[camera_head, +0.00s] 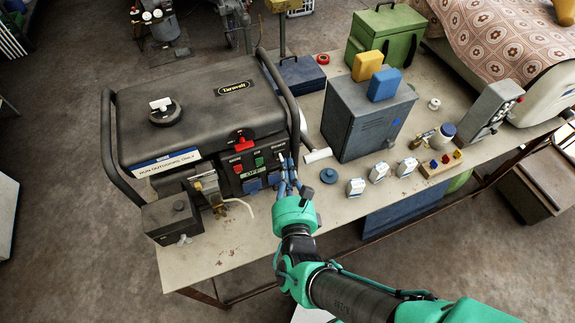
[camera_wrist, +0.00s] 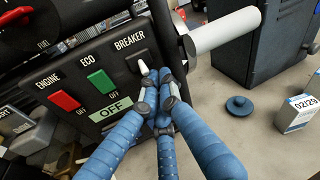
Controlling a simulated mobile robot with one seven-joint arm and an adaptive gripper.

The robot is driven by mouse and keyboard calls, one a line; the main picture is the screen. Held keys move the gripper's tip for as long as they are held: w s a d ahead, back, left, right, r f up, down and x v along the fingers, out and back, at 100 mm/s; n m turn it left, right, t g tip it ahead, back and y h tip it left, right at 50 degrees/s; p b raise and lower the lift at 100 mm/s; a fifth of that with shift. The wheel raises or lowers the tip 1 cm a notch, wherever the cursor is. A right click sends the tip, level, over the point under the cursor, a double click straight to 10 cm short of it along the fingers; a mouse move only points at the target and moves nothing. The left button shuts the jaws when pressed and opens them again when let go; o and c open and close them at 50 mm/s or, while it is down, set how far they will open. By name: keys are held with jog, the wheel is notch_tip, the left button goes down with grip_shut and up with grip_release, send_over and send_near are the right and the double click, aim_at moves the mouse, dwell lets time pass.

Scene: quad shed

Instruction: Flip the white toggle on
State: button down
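The white toggle (camera_wrist: 144,68) sits under the word BREAKER on the dark generator's (camera_head: 190,115) front panel, and its tip points up in the wrist view. It also shows as a small pale spot in the head view (camera_head: 281,157). My gripper (camera_wrist: 160,95) has blue fingers drawn together, with the tips just below the toggle and very close to it. I cannot tell whether they touch it. The fingertips hide the lower part of the switch area. A green OFF label (camera_wrist: 110,112) is left of the fingertips.
A red ENGINE switch (camera_wrist: 65,100) and a green ECO switch (camera_wrist: 102,82) are left of the toggle. A white pipe (camera_wrist: 225,30) juts out at its right. A grey-blue metal box (camera_head: 362,115), a blue knob (camera_head: 328,175) and small labelled boxes (camera_head: 356,187) stand on the bench.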

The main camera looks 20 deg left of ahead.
jog(key=shift+d+r+g+p, duration=0.1)
jog(key=shift+r+g+p, duration=0.1)
jog(key=shift+g+p, duration=0.35)
jog(key=shift+s+r+p, duration=0.15)
jog(key=shift+r+p, duration=0.15)
jog(key=shift+p, duration=0.45)
jog(key=shift+d+r, duration=0.1)
jog(key=shift+r, duration=0.15)
jog(key=shift+s+p, duration=0.15)
jog(key=shift+p, duration=0.15)
jog(key=s+d+r+p, duration=0.2)
jog(key=s+r+p, duration=0.3)
jog(key=r+p, duration=0.2)
jog(key=shift+s+r, duration=0.4)
dwell(0.8)
